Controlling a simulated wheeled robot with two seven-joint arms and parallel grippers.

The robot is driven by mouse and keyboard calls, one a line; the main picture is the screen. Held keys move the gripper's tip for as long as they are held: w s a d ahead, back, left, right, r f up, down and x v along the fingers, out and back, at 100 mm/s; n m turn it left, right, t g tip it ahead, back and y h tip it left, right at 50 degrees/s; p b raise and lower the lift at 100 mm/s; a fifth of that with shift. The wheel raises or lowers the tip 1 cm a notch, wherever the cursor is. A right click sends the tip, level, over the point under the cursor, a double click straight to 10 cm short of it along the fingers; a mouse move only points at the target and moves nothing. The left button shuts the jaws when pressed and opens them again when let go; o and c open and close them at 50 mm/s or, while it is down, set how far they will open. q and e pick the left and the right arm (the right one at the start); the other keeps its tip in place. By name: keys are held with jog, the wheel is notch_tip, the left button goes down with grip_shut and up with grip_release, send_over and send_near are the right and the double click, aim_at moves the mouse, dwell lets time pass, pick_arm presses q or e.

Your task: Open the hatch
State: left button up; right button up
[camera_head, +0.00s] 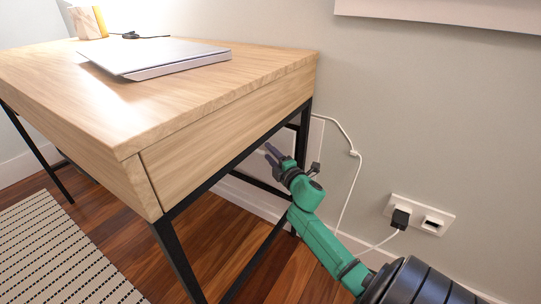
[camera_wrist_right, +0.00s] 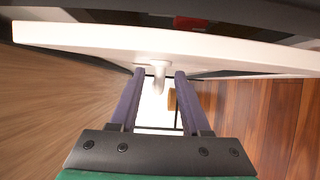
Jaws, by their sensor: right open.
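A white panel, which looks like the hatch (camera_wrist_right: 90,42), crosses the picture just beyond the fingertips. A small white handle (camera_wrist_right: 158,68) sticks out from it and lies between the fingertips; I cannot tell if they touch it. Beyond the panel's edge is a dark space with a red item (camera_wrist_right: 190,23). In the head view the hatch is mostly hidden by the desk. My left gripper is not in view.
A white cable (camera_head: 355,185) hangs by the wall near a socket plate (camera_head: 419,214). A striped rug (camera_head: 60,255) lies left.

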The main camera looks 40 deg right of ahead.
grip_shut()
dwell(1.3)
